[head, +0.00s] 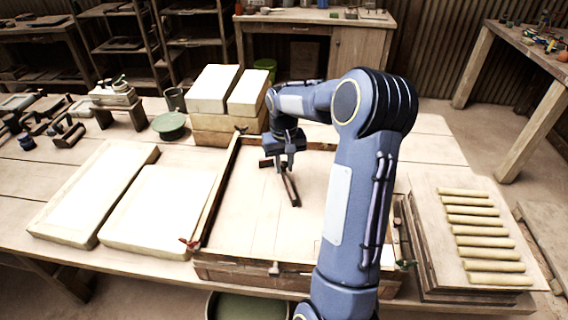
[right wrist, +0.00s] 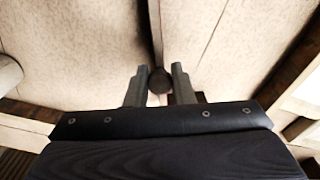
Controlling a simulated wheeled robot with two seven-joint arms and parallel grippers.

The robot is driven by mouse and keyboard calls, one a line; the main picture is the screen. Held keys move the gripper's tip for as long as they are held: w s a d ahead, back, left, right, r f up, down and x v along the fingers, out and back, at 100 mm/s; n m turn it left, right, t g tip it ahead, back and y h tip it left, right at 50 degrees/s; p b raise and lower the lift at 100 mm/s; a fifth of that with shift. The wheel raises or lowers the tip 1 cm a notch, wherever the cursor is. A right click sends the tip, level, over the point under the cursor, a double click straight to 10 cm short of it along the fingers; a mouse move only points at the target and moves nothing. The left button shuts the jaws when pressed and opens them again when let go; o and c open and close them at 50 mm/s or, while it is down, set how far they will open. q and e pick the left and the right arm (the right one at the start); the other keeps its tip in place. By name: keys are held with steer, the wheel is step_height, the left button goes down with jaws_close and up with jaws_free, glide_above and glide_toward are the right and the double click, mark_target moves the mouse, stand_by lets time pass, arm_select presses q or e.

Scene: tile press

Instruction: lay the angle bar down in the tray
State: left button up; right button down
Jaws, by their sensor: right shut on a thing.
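The angle bar (head: 291,189) is a thin dark brown piece, with one long part slanting down to the right and a short part to the left of the jaws. My right gripper (head: 284,160) is shut on it, over the back half of the tray (head: 218,190). The tray is a large wooden frame with a pale floor. In the right wrist view, the bar (right wrist: 160,80) shows dark between the two fingertips (right wrist: 159,78). I cannot tell whether the bar touches the tray floor. My left gripper is out of view.
Pale slabs (head: 160,208) lie left of the tray, and stacked blocks (head: 213,88) stand behind it. Boards with several yellowish rolls (head: 481,240) lie to the right. Small clamps sit on the tray rim. My right arm hides the tray's right part.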

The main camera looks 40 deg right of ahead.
steer(key=c, duration=1.2)
jaws_free()
steer(key=shift+o, duration=0.2)
steer(key=shift+f, duration=0.1)
step_height(320, 180, up, 8)
steer(key=shift+f, duration=0.1)
steer(key=s+a+r+n+t, duration=0.1)
steer(key=s+a+r, duration=0.15)
steer(key=a, duration=0.25)
steer(key=s+a+r+t+y, duration=0.1)
steer(key=s+a, duration=0.2)
steer(key=a, duration=0.1)
steer(key=s+a+r+n+t, duration=0.1)
steer(key=s+a+r, duration=0.15)
steer(key=a, duration=0.25)
steer(key=s+a+f+n+t+y, duration=0.2)
steer(key=s+a+f, duration=0.2)
steer(key=s+a, duration=0.7)
steer(key=shift+s+a+f+t+y+p, duration=0.3)
steer(key=shift+s+a+f+y+p, duration=0.1)
steer(key=shift+s, duration=0.15)
